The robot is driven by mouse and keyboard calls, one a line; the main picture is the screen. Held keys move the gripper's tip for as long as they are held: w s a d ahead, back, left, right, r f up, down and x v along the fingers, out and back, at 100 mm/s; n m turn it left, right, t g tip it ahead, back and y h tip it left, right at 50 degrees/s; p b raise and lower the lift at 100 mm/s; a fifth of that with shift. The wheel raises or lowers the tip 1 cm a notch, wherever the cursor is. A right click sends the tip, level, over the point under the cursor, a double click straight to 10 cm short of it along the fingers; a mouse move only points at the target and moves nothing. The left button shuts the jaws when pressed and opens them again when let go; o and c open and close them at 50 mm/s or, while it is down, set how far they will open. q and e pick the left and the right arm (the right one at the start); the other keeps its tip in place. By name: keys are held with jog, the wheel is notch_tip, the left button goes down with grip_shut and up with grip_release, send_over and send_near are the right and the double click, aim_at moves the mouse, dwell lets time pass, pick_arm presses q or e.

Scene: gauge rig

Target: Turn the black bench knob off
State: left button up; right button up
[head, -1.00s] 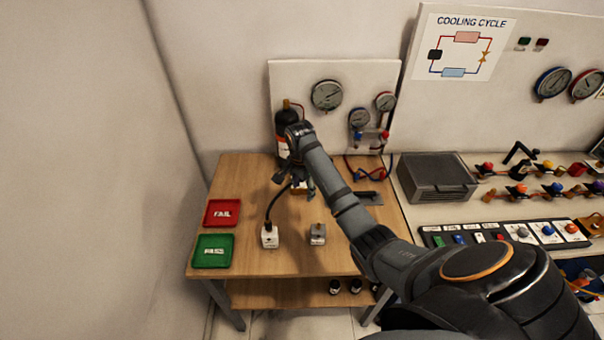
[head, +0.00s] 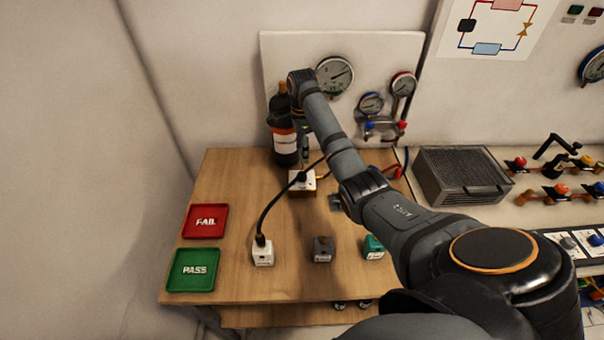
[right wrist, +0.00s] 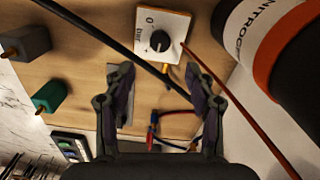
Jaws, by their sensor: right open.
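The black bench knob (right wrist: 160,41) sits on a white square block marked "0" and "bar" in the right wrist view. In the head view the white block (head: 302,187) stands on the wooden bench, in front of the nitrogen bottle. My right gripper (right wrist: 160,76) is open and empty. Its two fingers are spread on either side below the knob in the wrist view, apart from it. In the head view the right gripper (head: 305,145) hangs down just behind the block, partly hidden by its own arm. My left gripper is not in view.
The black nitrogen bottle (head: 285,143) stands close to the gripper. A black hose (head: 275,203) runs from the block area to a white cube (head: 262,252). Grey (head: 322,249) and teal (head: 373,247) cubes stand in front. Red FAIL (head: 221,208) and green PASS (head: 212,283) trays lie left.

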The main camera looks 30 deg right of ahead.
aim_at(302, 174)
notch_tip(302, 174, down, 4)
jog(key=shift+s+f+p, duration=0.1)
jog(key=shift+s+p, duration=0.05)
jog(key=shift+p, duration=0.45)
notch_tip(302, 174, down, 6)
jog(key=shift+f, duration=0.1)
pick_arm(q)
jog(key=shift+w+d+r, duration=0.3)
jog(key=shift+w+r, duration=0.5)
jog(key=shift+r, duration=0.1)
pick_arm(e)
jog(key=c, duration=1.2)
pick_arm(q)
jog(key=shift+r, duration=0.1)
pick_arm(e)
jog(key=shift+o, duration=0.2)
pick_arm(q)
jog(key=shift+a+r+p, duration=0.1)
jog(key=shift+p, duration=0.25)
